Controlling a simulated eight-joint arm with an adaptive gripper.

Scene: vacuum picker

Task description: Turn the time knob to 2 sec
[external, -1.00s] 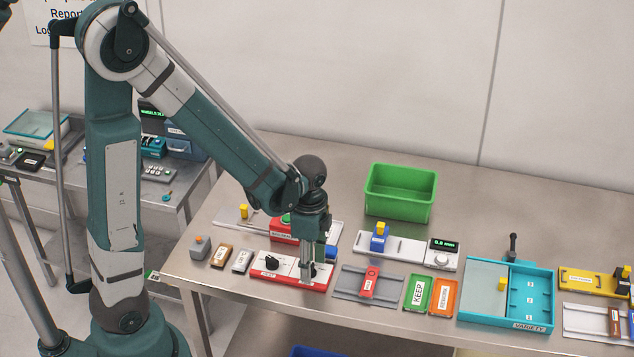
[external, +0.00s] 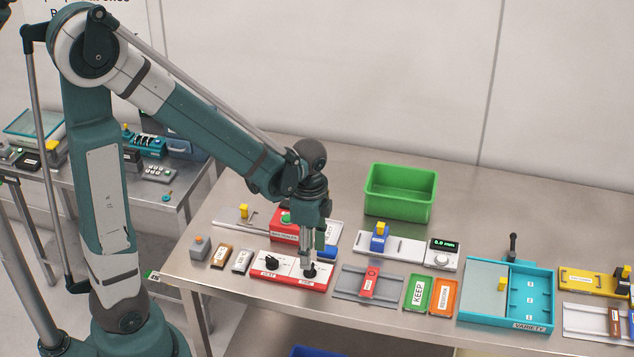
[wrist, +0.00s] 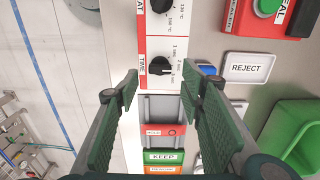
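The black time knob (wrist: 160,67) sits on the red-and-white sealer panel (external: 290,281) beside its TIME label and printed seconds marks. Its white pointer line faces right in the wrist view, but the marks are too small to tell which one it meets. The time knob also shows in the external view (external: 310,271), at the panel's right end. My gripper (wrist: 163,92) is open and empty, its fingers wide apart in the wrist view. In the external view my gripper (external: 307,256) points down just above the knob and appears clear of it.
A second black knob (external: 271,262) is on the same panel, to the left. A rail with a red slider (external: 369,282) is to the right.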

